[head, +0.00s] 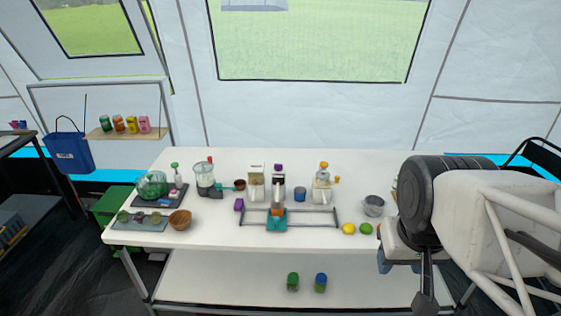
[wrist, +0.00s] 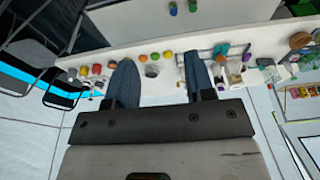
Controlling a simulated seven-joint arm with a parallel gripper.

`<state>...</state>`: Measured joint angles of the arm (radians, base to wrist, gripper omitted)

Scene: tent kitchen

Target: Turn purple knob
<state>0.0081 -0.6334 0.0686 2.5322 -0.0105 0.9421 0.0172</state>
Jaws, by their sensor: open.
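A small purple knob (head: 278,167) sits on top of the middle dispenser (head: 278,186), toward the back of the white table. A separate purple block (head: 239,204) lies on the table to the left, near the rail. My gripper (wrist: 160,62) is open in the wrist view, its two dark fingers apart with nothing held between them. The table appears upside down beyond the fingers, and the gripper is well away from the dispensers. I cannot make out the purple knob clearly in the wrist view. In the head view my arm is at the right, beside the table's right end.
A white dispenser (head: 256,182) and a yellow-topped one (head: 323,186) flank the middle dispenser. A blue cup (head: 299,194) stands close right. A teal slider with an orange block (head: 277,220) sits in front. A grey pot (head: 374,205), lemon (head: 348,229) and lime (head: 366,228) are toward the right.

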